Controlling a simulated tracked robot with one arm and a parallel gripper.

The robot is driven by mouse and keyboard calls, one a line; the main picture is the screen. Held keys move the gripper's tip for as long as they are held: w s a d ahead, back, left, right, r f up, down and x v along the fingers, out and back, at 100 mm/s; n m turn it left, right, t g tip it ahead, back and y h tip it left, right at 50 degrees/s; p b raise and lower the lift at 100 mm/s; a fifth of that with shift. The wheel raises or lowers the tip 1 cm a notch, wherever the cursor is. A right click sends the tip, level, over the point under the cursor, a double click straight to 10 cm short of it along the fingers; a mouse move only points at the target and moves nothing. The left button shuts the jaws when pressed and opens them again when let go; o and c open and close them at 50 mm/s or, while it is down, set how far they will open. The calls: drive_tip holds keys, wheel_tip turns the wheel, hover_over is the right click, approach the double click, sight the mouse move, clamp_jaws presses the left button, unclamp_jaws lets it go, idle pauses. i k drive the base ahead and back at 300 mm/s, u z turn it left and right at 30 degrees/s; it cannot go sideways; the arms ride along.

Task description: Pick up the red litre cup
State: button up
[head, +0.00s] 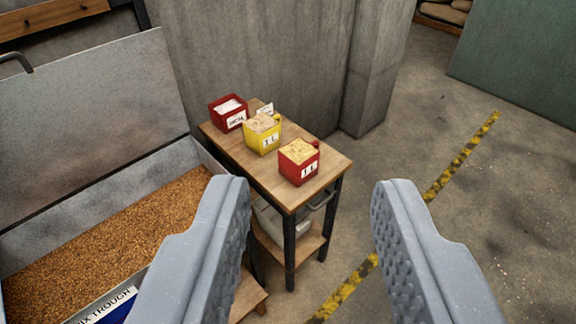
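The red litre cup (298,164) stands upright on the near end of a small wooden table (326,176). It is labelled "1 L", is full of a yellowish grain-like material, and has a handle at its far right side. My gripper (312,200) is open and empty, its two grey fingers wide apart in the foreground. The cup shows beyond the fingers, between them and nearer the left one, and neither finger appears to touch it.
A yellow cup (262,136) and a red box (229,113) with white contents stand behind the cup, with a small card (265,109). A grain-filled trough (120,235) with a raised lid is at left. A concrete wall stands behind. Floor at right is clear.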

sight(298, 160)
drive_tip(key=u, duration=0.1)
drive_tip(key=i, duration=1.05)
drive_tip(key=z, duration=0.1)
